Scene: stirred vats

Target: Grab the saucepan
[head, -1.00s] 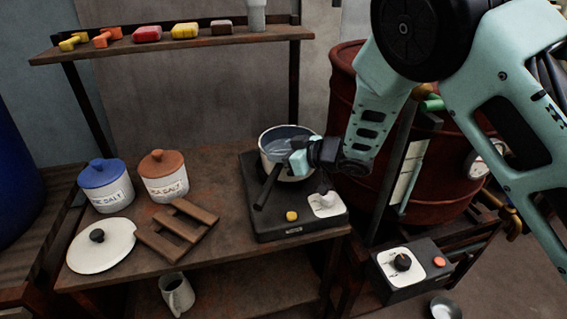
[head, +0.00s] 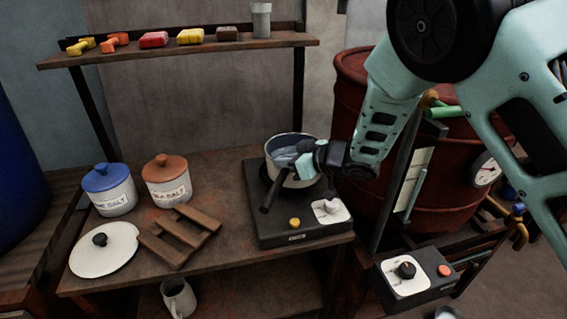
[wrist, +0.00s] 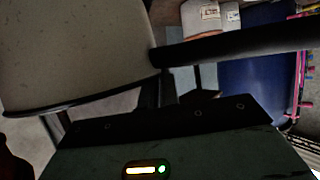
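The saucepan (head: 287,176) is a pale pot with a dark rim and a dark handle (head: 270,192) pointing toward the front left. It stands on the black hotplate (head: 300,233), with bluish liquid inside. My gripper (head: 305,165) reaches in from the right and overlaps the pan's near side, close to where the handle joins. In the wrist view the saucepan's wall (wrist: 75,50) fills the upper left and the handle (wrist: 235,45) runs to the right. The dark fingers (wrist: 160,90) are close to the handle's root. Their contact with it is hidden, so I cannot tell whether they grip.
Two salt jars (head: 108,192) (head: 167,184), a white lid (head: 104,255) and a wooden trivet (head: 180,235) are on the bench left of the hotplate. A shelf (head: 180,53) hangs above. A red vat (head: 445,180) stands right, with a control box (head: 420,275) in front.

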